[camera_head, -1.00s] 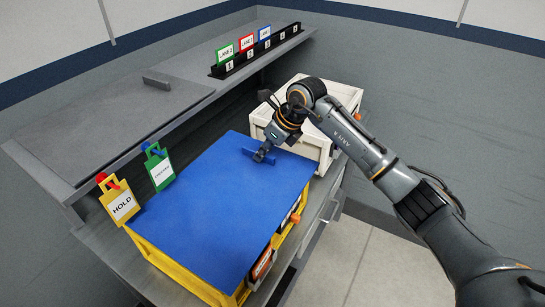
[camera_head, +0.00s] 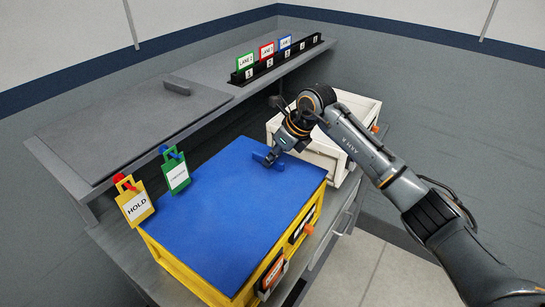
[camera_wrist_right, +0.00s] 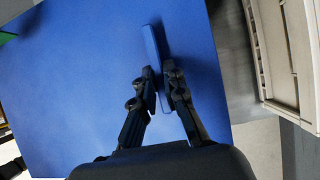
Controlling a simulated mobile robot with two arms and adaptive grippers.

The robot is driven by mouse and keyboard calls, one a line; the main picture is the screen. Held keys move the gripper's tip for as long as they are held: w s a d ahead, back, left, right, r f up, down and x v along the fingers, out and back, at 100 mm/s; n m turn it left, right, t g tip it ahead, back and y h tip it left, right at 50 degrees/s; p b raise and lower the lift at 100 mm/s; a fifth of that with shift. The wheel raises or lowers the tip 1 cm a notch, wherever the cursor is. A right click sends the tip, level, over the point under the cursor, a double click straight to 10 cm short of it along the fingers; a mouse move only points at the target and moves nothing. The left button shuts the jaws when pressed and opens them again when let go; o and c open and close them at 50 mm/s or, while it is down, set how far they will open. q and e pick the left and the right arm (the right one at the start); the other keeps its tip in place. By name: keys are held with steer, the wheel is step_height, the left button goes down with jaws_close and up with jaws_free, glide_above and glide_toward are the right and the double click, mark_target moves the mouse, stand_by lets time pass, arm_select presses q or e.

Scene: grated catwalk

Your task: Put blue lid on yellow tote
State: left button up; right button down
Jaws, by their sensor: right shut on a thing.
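The blue lid (camera_head: 232,212) lies flat over the top of the yellow tote (camera_head: 178,264), covering its opening in the head view. Its edges look close to the tote's rim; I cannot tell whether it is fully seated. My right gripper (camera_head: 270,160) is at the lid's far right part, shut on the lid's raised blue handle. In the right wrist view the fingers (camera_wrist_right: 159,92) pinch the handle (camera_wrist_right: 154,52) from both sides, above the blue lid (camera_wrist_right: 80,85). The tote's inside is hidden. My left gripper is not in view.
A white crate (camera_head: 360,108) stands right behind the tote. A yellow HOLD tag (camera_head: 134,204) and a green tag (camera_head: 175,172) stand along the tote's left side. A grey shelf (camera_head: 120,130) with a black numbered rack (camera_head: 275,62) runs behind.

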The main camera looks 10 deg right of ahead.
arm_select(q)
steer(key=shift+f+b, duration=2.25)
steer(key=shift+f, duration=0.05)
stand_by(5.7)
